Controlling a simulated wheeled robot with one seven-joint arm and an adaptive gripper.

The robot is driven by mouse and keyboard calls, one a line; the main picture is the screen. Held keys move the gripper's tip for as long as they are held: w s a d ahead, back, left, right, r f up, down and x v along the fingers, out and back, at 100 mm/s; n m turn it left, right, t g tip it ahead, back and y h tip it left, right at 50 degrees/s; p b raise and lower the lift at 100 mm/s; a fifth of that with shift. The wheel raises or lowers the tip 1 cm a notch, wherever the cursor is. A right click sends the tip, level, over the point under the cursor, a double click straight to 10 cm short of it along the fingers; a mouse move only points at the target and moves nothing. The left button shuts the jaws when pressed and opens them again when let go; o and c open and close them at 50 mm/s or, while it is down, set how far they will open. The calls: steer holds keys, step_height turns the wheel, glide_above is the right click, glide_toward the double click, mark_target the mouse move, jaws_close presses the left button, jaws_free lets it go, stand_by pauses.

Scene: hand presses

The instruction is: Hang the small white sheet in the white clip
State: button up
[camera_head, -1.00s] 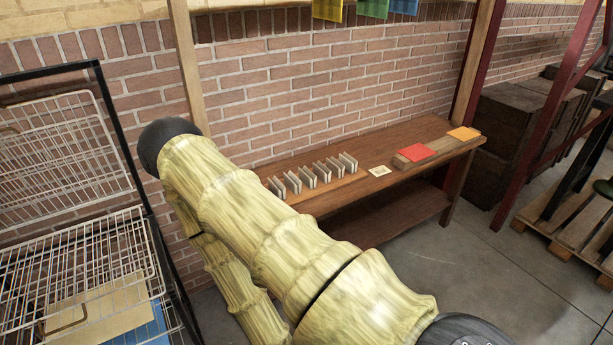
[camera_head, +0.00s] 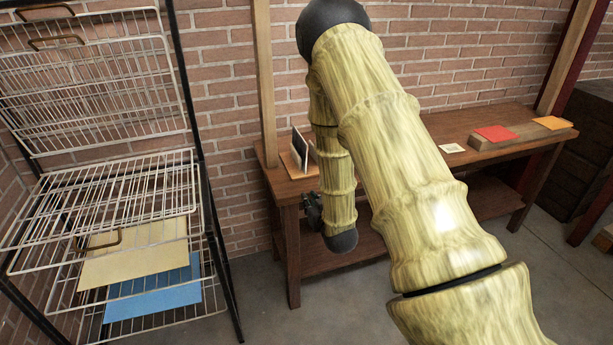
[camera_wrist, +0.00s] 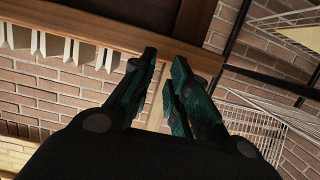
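A small off-white sheet (camera_head: 452,148) with a faint mark lies flat on the wooden table, left of the block with the red sheet. No white clip is visible in either current view. My gripper (camera_wrist: 165,58) shows its two dark green fingers apart with nothing between them in the wrist view. In the head view only a dark bit of my gripper (camera_head: 313,208) shows beside my arm, by the table's left front edge, well left of the small sheet.
The table (camera_head: 500,118) stands against a brick wall. A red sheet (camera_head: 494,133) and an orange sheet (camera_head: 552,122) lie at its right. Upright plates (camera_wrist: 55,45) stand in a row, mostly hidden by my arm in the head view. A wire rack (camera_head: 100,210) holds yellow and blue sheets at left.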

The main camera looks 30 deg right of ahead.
steer(key=w+d+r+t+b, duration=0.2)
steer(key=w+d+r+t, duration=0.15)
steer(key=d+r, duration=0.2)
steer(key=shift+g+h, duration=0.35)
steer(key=shift+h, duration=0.15)
steer(key=shift+a+b+x, duration=0.15)
steer(key=shift+b+x, duration=0.1)
steer(key=shift+x, duration=1.4)
steer(key=shift+a+b+x, duration=0.15)
steer(key=shift+b+x, duration=0.1)
steer(key=shift+x, duration=1.4)
steer(key=shift+a+b+x, duration=0.15)
steer(key=shift+b+x, duration=0.1)
steer(key=shift+x, duration=1.4)
steer(key=shift+w, duration=0.1)
steer(key=shift+c, duration=0.2)
jaws_close()
steer(key=shift+r, duration=0.1)
step_height(320, 180, up, 7)
steer(key=p, duration=0.4)
steer(key=shift+r, duration=0.2)
